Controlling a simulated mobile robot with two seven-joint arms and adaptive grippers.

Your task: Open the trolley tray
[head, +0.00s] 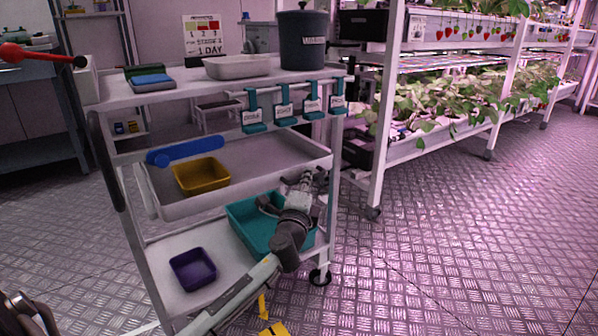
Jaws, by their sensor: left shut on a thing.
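The trolley tray (237,196) is a shallow white-grey tray at the middle level of the white trolley (112,95). A yellow-brown bin (201,176) and a long blue object (186,152) are in it. My left gripper (309,181) is at the tray's front edge near its right end, shut on the tray. The arm and gripper hide part of that edge, and the fingertips are small and hard to make out. My right gripper is not in view.
A teal bin (245,226) and a purple bin (193,269) stand on the lower shelf. A dark bucket (303,40) and a pale basin (238,67) stand on top. Berry racks (388,110) rise behind at right. The floor (450,240) at right is clear.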

